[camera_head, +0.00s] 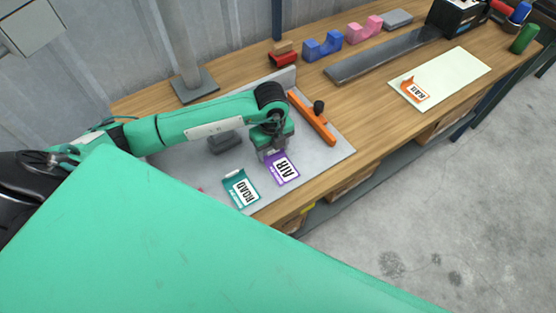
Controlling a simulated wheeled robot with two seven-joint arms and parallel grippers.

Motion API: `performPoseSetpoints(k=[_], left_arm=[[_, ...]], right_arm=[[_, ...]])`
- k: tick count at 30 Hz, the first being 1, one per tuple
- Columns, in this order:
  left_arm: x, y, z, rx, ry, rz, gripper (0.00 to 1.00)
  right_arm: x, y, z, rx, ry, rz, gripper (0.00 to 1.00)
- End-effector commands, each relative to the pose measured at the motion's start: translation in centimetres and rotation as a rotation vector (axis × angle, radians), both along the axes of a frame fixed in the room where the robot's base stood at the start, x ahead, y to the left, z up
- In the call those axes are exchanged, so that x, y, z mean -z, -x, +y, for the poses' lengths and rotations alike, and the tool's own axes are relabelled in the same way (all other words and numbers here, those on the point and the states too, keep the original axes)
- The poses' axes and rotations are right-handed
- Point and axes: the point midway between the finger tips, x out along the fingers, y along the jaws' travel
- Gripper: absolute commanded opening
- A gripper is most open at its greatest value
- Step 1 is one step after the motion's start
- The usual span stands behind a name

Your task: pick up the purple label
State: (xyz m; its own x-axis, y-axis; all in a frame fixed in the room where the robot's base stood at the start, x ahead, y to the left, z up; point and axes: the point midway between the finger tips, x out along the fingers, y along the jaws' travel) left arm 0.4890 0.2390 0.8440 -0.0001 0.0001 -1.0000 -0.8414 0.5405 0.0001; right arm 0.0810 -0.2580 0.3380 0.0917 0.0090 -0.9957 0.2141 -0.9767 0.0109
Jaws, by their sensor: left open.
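The purple label (283,169), marked AIR, lies on the grey plate (330,152) on the wooden bench. My left gripper (268,156) is at the label's upper left edge, pointing down, with its jaws open. The fingertips are small and partly hidden, so I cannot tell whether they touch the label. A teal label (241,189), marked ROAD, lies to the left of the purple one. My right gripper does not show.
An orange bar with a dark knob (313,118) lies right of my left gripper. A dark grey block (224,142) sits under my left forearm. An orange label (414,91) lies on a cream sheet (460,72). Blue (322,46) and pink (363,29) holders stand along the back.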

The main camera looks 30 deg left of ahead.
Motion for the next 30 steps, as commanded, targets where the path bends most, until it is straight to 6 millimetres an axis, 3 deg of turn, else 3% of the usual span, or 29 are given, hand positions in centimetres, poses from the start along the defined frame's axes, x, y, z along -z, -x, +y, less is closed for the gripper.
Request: performPoseSetpoints(k=[1,6,9,23,30], left_arm=[[0.0,0.0,0.0,0.000,0.000,0.000,0.62],[0.0,0.0,0.0,0.000,0.000,0.000,0.28],[0.0,0.0,0.0,0.000,0.000,0.000,0.14],[-0.6,0.0,0.0,0.000,0.001,-0.001,0.14],[-3.6,-0.1,0.0,0.001,0.000,-0.004,0.14]], right_arm=[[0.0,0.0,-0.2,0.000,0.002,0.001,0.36],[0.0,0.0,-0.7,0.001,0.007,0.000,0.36],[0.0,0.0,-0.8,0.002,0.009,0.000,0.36],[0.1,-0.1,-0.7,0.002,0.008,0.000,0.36],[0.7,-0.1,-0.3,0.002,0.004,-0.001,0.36]])
